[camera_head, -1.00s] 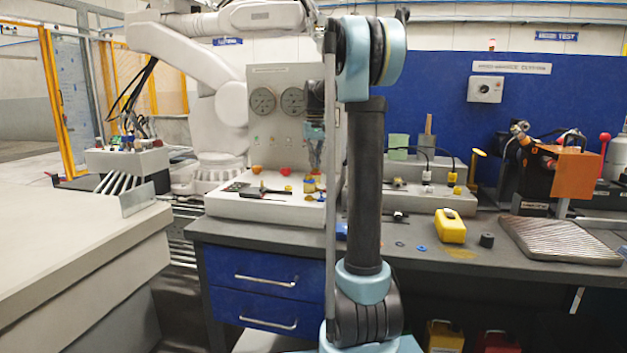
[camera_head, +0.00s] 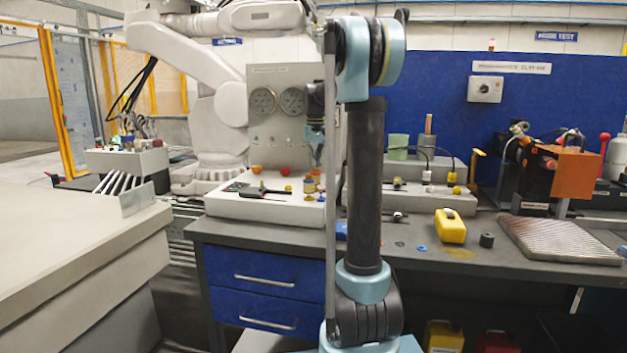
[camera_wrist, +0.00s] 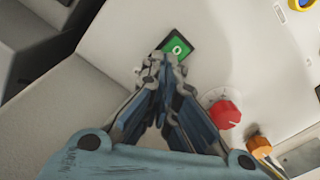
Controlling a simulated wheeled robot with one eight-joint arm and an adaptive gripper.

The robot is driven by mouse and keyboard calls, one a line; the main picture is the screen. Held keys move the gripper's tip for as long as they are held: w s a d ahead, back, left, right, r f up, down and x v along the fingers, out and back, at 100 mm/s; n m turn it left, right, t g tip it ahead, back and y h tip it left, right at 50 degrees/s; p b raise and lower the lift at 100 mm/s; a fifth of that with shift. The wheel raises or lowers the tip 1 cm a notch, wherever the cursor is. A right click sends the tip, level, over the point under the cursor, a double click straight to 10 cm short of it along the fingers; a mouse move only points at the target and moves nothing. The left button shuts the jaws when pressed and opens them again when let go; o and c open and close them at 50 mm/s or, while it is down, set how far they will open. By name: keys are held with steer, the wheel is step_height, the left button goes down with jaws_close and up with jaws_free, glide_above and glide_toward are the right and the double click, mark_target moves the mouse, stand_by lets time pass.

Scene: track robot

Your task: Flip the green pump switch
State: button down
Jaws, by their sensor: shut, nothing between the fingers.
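The green pump switch (camera_wrist: 178,47) is a small green rocker with a white mark in a dark frame, set in the pale panel in the wrist view. My gripper (camera_wrist: 163,65) is shut and empty, its fingertips right by the switch's lower left edge in the picture. I cannot tell whether they touch it. In the head view my gripper (camera_head: 317,160) hangs in front of the gauge panel (camera_head: 282,75), above the white console (camera_head: 262,205). The switch cannot be made out in the head view, where the gripper and arm stand near that spot.
A red knob (camera_wrist: 226,114) and an orange knob (camera_wrist: 258,146) sit close to my gripper. The console carries several small controls. A yellow case (camera_head: 451,226) and a ribbed tray (camera_head: 560,240) lie on the bench (camera_head: 400,262) to the right.

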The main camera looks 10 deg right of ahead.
steer(key=shift+f, duration=0.5)
stand_by(0.3)
steer(key=shift+r, duration=3.5)
